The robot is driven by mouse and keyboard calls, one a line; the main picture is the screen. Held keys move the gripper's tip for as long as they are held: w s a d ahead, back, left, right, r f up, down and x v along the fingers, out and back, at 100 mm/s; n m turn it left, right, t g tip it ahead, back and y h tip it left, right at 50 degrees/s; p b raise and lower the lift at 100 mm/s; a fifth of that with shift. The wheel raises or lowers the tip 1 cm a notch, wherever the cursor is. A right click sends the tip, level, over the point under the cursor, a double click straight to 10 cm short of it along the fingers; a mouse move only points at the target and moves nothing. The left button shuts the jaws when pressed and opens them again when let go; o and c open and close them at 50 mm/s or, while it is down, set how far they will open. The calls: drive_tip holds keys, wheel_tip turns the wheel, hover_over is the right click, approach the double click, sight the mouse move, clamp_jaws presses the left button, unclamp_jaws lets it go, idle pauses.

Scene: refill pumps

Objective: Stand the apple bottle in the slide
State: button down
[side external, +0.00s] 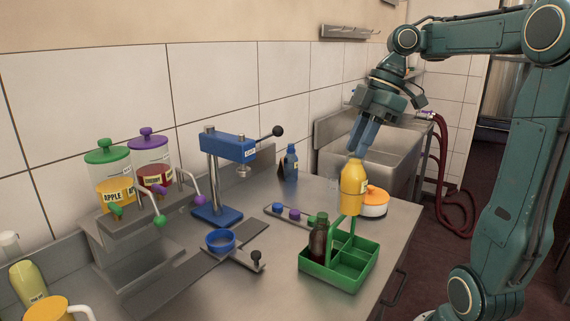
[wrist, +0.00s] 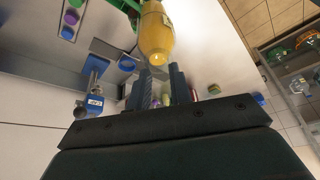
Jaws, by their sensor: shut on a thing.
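The yellow apple bottle (side external: 353,187) hangs upright above the green crate, its label facing right. My gripper (side external: 358,152) is shut on its top end from above. In the wrist view the bottle (wrist: 156,30) extends beyond the fingertips (wrist: 161,75); the exact contact is hard to see. The slide, with a blue round holder (side external: 221,241) and a black-knobbed lever, lies on a dark rail to the left, apart from the bottle. The holder looks empty.
The green crate (side external: 316,263) has an upright handle and holds a dark bottle (side external: 319,238). A blue press (side external: 212,175) stands behind the slide. Juice dispensers (side external: 114,190) stand at left. An orange-and-white round container (side external: 374,202), a blue bottle (side external: 291,163) and a cap strip (side external: 294,215) are nearby.

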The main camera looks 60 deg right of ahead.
drive_tip(key=w+d+f+m+t+h, duration=0.1)
drive_tip(key=w+d+f+m+h, duration=0.25)
drive_tip(key=d+m, duration=0.55)
drive_tip(key=w+d+f+m+h, duration=0.2)
drive_tip(key=w+d+m+h, duration=0.15)
drive_tip(key=d+m, duration=0.65)
drive_tip(key=w+a+f+n+y, duration=0.1)
drive_tip(key=w+a+f+n, duration=0.2)
drive_tip(key=a, duration=0.4)
drive_tip(key=w+a+n+t+y, duration=0.1)
drive_tip(key=w+a+n, duration=0.2)
drive_tip(key=w+a, duration=0.3)
drive_tip(key=w+a+f+n+y, duration=0.2)
drive_tip(key=w+a+n, duration=0.1)
drive_tip(key=a, duration=0.5)
drive_tip(key=w+a+n, duration=0.2)
drive_tip(key=w+a, duration=0.6)
drive_tip(key=w, duration=0.3)
drive_tip(key=shift+w+a+r+y, duration=0.25)
drive_tip(key=shift+w+a+y, duration=0.05)
drive_tip(key=shift+w+a, duration=0.1)
